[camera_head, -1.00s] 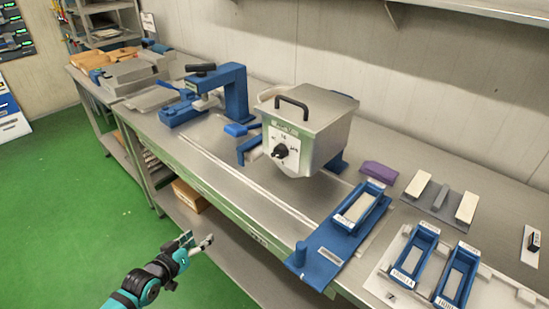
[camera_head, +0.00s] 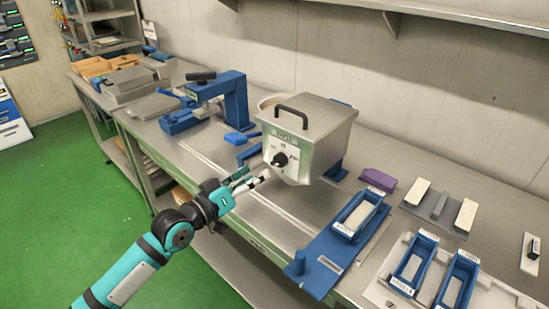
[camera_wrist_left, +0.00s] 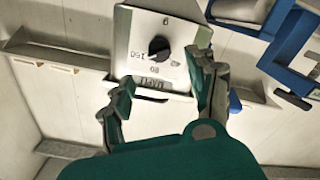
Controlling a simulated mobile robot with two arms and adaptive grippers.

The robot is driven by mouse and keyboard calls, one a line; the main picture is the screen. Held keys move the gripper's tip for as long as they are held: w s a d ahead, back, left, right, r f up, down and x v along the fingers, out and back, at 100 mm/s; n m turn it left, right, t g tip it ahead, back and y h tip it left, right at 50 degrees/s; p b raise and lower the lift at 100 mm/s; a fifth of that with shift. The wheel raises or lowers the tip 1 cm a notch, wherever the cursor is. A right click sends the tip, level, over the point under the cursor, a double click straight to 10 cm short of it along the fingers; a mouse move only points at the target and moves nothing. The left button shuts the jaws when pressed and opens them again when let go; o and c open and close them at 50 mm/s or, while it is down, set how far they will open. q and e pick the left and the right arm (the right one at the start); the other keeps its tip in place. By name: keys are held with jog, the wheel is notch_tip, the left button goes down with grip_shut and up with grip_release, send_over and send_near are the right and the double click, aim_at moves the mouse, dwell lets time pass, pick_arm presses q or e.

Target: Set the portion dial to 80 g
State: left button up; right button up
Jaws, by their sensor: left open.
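The portion dial is a black round knob (camera_head: 280,159) on the front plate of a steel kettle (camera_head: 318,125) with a black lid handle. Markings surround the knob; in the left wrist view, the dial (camera_wrist_left: 159,59) has "150" and what looks like "80" printed near it. I cannot tell exactly where its pointer stands. My left gripper (camera_head: 256,178) is in front of and slightly below the dial, apart from it. In the left wrist view, its two fingers (camera_wrist_left: 165,90) are spread and empty, with the dial beyond them. My right gripper is not in view.
A blue press frame (camera_head: 235,98) stands left of the kettle. A blue tray fixture (camera_head: 318,262) and blue moulds (camera_head: 412,263) lie to the right. A purple block (camera_head: 378,179) sits behind them. The bench front edge runs below my left arm.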

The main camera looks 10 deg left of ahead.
aim_at(273, 164)
pick_arm(q)
jog(key=p+x, duration=0.1)
jog(key=x, duration=0.7)
jog(key=c, duration=1.1)
jog(key=shift+n, duration=0.3)
jog(key=n, duration=0.5)
jog(key=shift+f, duration=0.15)
jog(key=n+p, duration=0.1)
jog(key=n, duration=0.5)
jog(key=shift+a+f+p, duration=0.1)
jog(key=shift+f+p, duration=0.05)
jog(key=shift+p, duration=0.15)
